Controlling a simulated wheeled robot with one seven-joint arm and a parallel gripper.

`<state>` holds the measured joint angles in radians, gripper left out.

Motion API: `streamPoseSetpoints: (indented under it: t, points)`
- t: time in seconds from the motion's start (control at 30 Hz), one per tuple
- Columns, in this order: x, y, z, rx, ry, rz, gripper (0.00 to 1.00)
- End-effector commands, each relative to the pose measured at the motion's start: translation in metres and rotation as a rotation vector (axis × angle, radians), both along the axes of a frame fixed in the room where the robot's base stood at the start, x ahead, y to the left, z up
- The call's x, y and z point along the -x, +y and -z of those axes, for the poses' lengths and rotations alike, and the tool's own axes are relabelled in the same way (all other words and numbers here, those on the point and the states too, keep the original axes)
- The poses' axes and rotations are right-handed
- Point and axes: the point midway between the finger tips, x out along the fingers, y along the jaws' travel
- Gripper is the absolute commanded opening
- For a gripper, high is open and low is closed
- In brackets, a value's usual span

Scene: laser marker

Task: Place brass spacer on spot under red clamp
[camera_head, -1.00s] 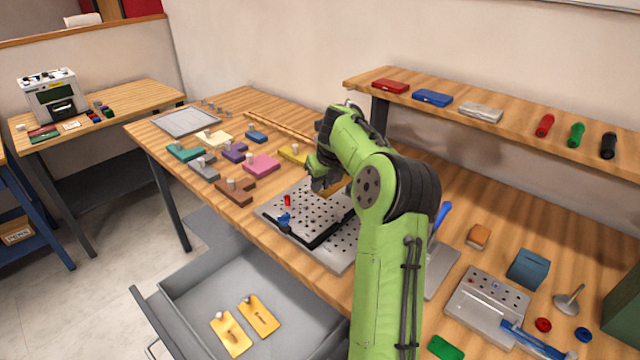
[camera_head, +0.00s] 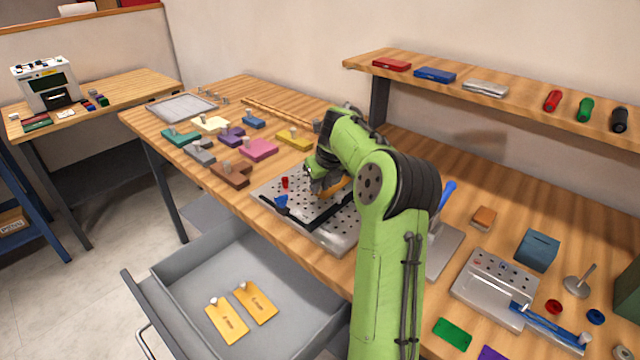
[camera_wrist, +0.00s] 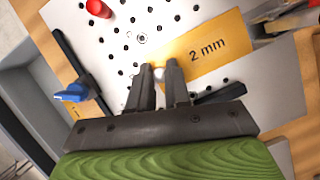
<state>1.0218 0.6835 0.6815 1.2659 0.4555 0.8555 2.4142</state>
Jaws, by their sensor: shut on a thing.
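My gripper (camera_wrist: 160,85) is shut on the small knob of a brass spacer (camera_wrist: 205,48), a flat yellow plate marked "2 mm". In the wrist view the spacer reaches up and right from the fingertips, over the perforated plate (camera_wrist: 150,20). In the head view the spacer (camera_head: 333,186) shows partly below my gripper (camera_head: 318,190). I cannot tell whether it touches the plate. The red clamp (camera_wrist: 98,8) is up and left of the fingertips; in the head view it stands at the plate's left part (camera_head: 285,182). The blue clamp (camera_wrist: 74,92) is left of the fingers.
Black bars (camera_head: 325,214) lie on the plate. The open drawer (camera_head: 185,275) in front holds two yellow plates (camera_head: 256,302). Colored knobbed blocks (camera_head: 258,150) lie left of the plate. A smaller metal fixture (camera_head: 490,285) stands to the right.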

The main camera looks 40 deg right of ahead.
Motion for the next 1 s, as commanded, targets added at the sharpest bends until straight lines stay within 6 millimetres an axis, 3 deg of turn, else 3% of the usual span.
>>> streamPoseSetpoints:
  t: [0.57, 0.6, 0.77, 1.0]
  points:
    - [0.000, 0.000, 0.012, 0.000, 0.000, 0.000, 0.00]
    - [0.000, 0.000, 0.011, 0.000, 0.000, 0.000, 0.24]
    - [0.000, 0.000, 0.011, 0.000, 0.000, 0.000, 0.47]
    - [0.000, 0.000, 0.011, 0.000, 0.001, 0.000, 0.47]
